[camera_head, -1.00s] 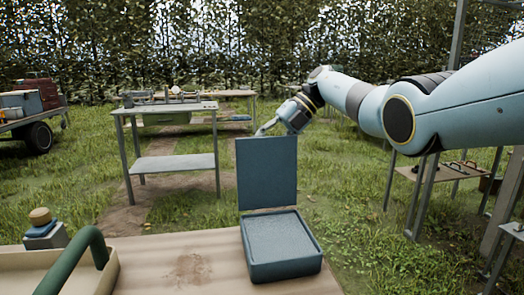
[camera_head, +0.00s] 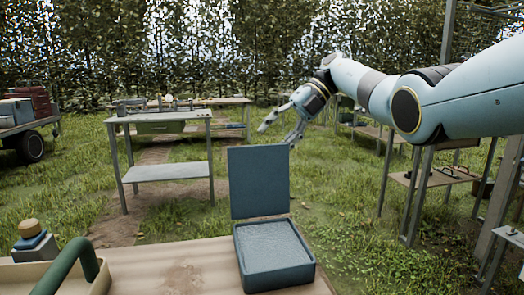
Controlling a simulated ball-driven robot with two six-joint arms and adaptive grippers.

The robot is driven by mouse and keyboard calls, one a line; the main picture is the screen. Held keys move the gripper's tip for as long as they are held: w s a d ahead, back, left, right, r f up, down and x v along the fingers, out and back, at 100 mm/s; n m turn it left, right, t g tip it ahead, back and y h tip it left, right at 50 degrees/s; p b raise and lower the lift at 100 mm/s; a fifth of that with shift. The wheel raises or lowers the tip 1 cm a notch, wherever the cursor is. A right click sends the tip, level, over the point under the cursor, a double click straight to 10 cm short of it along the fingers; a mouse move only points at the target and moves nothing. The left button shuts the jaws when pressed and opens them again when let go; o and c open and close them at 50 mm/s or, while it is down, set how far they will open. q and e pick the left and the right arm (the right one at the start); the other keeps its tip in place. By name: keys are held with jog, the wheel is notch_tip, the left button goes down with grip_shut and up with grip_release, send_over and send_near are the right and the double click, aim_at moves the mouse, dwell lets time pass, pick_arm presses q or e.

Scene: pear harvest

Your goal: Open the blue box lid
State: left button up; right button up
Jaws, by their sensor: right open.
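The blue box (camera_head: 277,278) stands on the wooden table. Its lid (camera_head: 258,182) stands upright at the box's back edge, so the box is open and its pale, textured inside shows. My right gripper (camera_head: 277,132) is above and behind the lid's top edge, with its fingers spread and nothing between them. One fingertip appears close to the lid's top right corner; I cannot tell whether it touches. My left gripper is out of the frame.
A tray with a green handle (camera_head: 78,262) and a small stack of blocks (camera_head: 32,238) are at the table's left. A metal work table (camera_head: 165,172) stands on the grass behind. A cart (camera_head: 28,125) is at far left. The table between tray and box is clear.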

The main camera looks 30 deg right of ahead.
jog(key=v, duration=0.5)
jog(key=shift+d, duration=0.1)
dwell(0.4)
